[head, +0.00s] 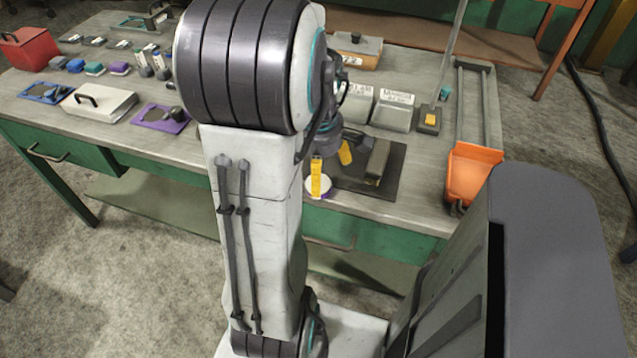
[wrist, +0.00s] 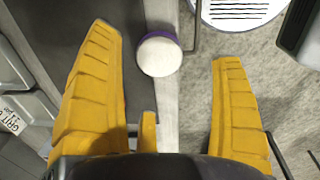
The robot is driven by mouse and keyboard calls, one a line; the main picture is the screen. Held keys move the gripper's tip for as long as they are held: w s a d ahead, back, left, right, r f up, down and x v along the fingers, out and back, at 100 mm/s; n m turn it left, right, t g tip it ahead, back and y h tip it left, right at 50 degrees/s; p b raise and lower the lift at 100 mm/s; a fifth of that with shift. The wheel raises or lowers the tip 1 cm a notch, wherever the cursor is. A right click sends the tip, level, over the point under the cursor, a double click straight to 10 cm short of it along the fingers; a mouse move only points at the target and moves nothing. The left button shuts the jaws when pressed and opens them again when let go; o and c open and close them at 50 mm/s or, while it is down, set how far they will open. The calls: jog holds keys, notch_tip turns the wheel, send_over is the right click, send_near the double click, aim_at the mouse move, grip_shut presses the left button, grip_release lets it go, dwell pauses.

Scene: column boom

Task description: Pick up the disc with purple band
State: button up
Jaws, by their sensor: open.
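The disc with the purple band (wrist: 160,55) is a small round white piece with a purple rim. In the wrist view it sits near the table's edge, ahead of and between the yellow fingers. In the head view the disc (head: 318,188) shows low at the table's front edge, partly hidden by a yellow finger. My gripper (wrist: 170,85) is open, with its fingers spread wide and nothing between the pads. In the head view my gripper (head: 332,165) hangs above the table close to the disc. The exact height gap cannot be told.
A dark mat (head: 402,165) with a grey block (head: 378,160) lies right of the gripper. Labelled grey bins (head: 392,112) stand behind. An orange dustpan (head: 472,172) is at the right end. A purple plate (head: 160,118) and a white lidded box (head: 98,102) lie left.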

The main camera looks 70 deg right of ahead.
jog(key=shift+w+d+f+p, duration=0.2)
jog(key=shift+f+p, duration=0.45)
jog(key=shift+f, duration=0.9)
jog(key=shift+w+d+f+p, duration=0.15)
jog(key=shift+f+p, duration=0.5)
jog(key=shift+f, duration=0.85)
jog(key=shift+s, duration=0.1)
jog(key=c, duration=1.4)
